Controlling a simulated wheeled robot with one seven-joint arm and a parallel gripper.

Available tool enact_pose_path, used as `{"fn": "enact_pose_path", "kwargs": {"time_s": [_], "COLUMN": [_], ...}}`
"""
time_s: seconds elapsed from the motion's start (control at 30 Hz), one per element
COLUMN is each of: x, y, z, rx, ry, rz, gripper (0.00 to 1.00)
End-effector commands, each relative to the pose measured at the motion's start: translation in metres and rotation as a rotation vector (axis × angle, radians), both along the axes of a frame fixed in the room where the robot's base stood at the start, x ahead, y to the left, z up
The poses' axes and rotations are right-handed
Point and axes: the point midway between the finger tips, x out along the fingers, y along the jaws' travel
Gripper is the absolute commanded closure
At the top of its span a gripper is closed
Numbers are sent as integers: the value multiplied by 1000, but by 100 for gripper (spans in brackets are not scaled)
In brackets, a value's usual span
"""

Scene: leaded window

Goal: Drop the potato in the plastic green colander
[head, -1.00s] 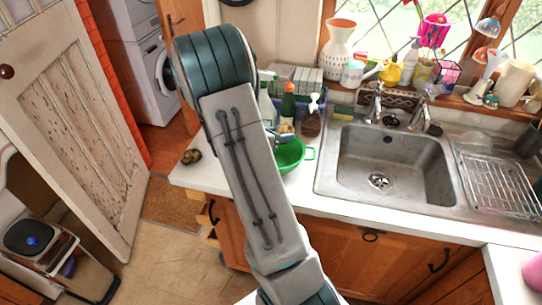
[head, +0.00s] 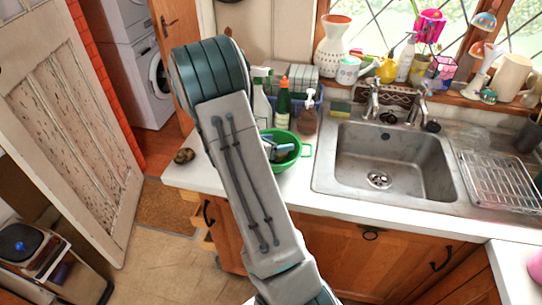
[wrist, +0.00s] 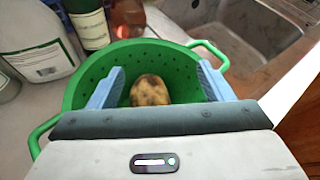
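The green plastic colander (head: 303,152) stands on the white counter left of the sink. It fills much of the wrist view (wrist: 85,75), with a handle on each side. The potato (wrist: 150,90), yellow-brown with dark patches, lies inside it near the wall. My gripper (wrist: 158,85) is open, its two blue fingers reaching into the colander on either side of the potato, with a gap on each side. In the head view, my gripper (head: 281,144) is partly hidden by my arm and I cannot make out the potato.
Brown round items (head: 184,155) lie on the counter's left end. A green bottle (head: 283,103), a spray bottle (head: 262,105) and a soap bottle (head: 307,112) stand behind the colander. The sink (head: 390,165) is to its right.

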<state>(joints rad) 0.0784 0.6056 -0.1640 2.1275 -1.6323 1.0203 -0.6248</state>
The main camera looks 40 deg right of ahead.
Motion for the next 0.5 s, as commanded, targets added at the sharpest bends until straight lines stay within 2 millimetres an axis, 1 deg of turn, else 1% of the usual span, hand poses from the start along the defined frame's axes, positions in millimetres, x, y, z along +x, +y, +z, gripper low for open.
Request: {"fn": "enact_pose_path", "kwargs": {"time_s": [0.17, 0.27, 0.37, 0.5], "x": [0, 0, -1, -2], "y": [2, 10, 25, 55], "z": [0, 3, 8, 20], "rx": [0, 1, 0, 2], "ry": [0, -1, -3, -4], "rz": [1, 2, 3, 7], "gripper": [26, 26, 26, 26]}}
